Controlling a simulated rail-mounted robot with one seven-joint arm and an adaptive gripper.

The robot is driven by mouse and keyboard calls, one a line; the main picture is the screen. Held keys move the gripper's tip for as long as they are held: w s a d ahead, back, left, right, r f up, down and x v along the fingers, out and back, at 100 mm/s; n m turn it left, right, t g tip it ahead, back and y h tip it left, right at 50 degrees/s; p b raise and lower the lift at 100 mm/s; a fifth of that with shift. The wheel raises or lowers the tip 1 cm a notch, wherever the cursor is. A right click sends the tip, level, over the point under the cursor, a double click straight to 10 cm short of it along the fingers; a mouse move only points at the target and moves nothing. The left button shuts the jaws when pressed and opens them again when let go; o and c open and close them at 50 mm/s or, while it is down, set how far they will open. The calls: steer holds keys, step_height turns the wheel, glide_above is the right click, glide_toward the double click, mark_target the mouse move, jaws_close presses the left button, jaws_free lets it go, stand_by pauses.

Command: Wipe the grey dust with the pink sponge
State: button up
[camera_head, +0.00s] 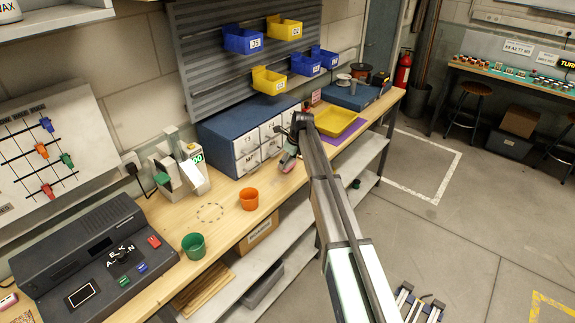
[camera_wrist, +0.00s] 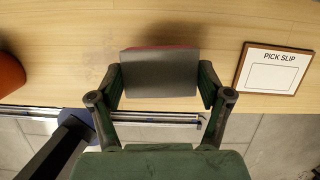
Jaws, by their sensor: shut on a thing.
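My gripper (camera_head: 289,154) is over the bench in front of the blue drawer cabinet, mostly hidden by my arm in the head view. In the wrist view my gripper (camera_wrist: 162,82) is shut on a block with a dark grey face and a pinkish-red far edge, which I take as the pink sponge (camera_wrist: 160,74). One finger is on each side of it. I cannot tell whether it touches the bench. A faint grey smudge, likely the grey dust (camera_wrist: 104,72), shows on the wood just left of the sponge; I cannot make it out in the head view.
An orange cup (camera_head: 248,199) stands left of my gripper, with a green cup (camera_head: 193,246) nearer. A pick slip card (camera_wrist: 273,68) lies to the right in the wrist view. The blue drawer cabinet (camera_head: 227,130) stands behind; a yellow tray (camera_head: 519,121) is elsewhere.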

steer(key=shift+r+p, duration=1.1)
steer(key=shift+r, duration=1.55)
